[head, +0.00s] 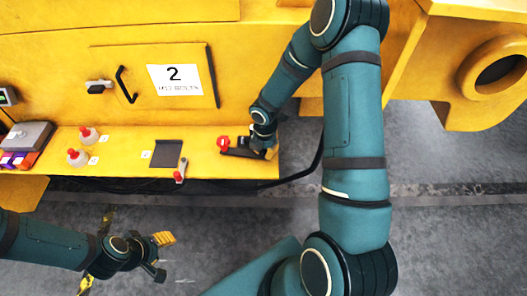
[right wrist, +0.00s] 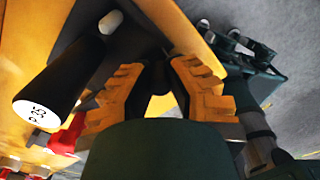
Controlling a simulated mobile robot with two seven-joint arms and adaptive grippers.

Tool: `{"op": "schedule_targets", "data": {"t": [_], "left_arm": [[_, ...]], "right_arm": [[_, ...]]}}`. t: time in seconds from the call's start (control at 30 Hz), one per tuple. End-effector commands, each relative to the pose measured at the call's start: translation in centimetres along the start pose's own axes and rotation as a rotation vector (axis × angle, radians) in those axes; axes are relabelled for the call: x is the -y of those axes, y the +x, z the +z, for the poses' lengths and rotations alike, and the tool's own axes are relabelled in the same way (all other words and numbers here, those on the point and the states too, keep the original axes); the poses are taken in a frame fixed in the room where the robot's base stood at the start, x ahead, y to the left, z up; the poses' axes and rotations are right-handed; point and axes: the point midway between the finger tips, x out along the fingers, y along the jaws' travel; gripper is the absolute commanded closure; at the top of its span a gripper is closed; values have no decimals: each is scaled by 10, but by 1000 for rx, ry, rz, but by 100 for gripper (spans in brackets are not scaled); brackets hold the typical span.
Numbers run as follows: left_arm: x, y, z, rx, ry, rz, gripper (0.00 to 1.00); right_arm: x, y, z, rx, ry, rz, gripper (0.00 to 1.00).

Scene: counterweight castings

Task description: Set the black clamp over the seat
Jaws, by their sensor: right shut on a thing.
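The black clamp (head: 238,151) lies low at the right end of the yellow ledge, with a red knob (head: 222,142) at its left end. My right gripper (head: 270,152) reaches down to it from above and is shut on it. My left gripper (head: 160,256) is apart from the ledge, fingers spread and empty.
On the yellow ledge (head: 120,138) are a dark plate (head: 165,153), two red-topped pieces (head: 78,157) and a small red-tipped piece (head: 180,171). A grey box (head: 27,136) is at far left. A panel with sign 2 (head: 174,80) rises behind. Cables run below the ledge.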

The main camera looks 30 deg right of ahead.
Motion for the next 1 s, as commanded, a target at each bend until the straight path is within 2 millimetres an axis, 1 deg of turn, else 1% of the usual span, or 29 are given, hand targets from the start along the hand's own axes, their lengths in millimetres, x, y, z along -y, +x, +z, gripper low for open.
{"op": "schedule_targets", "data": {"t": [0.5,0.53,0.57,0.6,0.9,1.0], "left_arm": [[0,-2,0,0,-1,0,53],[0,-2,0,0,-1,0,53],[0,-2,0,0,-1,0,53],[0,-2,0,0,-1,0,53],[0,-2,0,0,-1,0,53],[0,-2,0,0,-1,0,53]], "right_arm": [[-1,1,2,-1,-17,0,100],[-1,1,2,-1,-17,0,73],[-1,1,2,-1,-17,0,63],[-1,1,2,-1,-17,0,50],[-1,0,2,0,-16,0,50],[-2,-5,2,0,-16,2,50]]}}
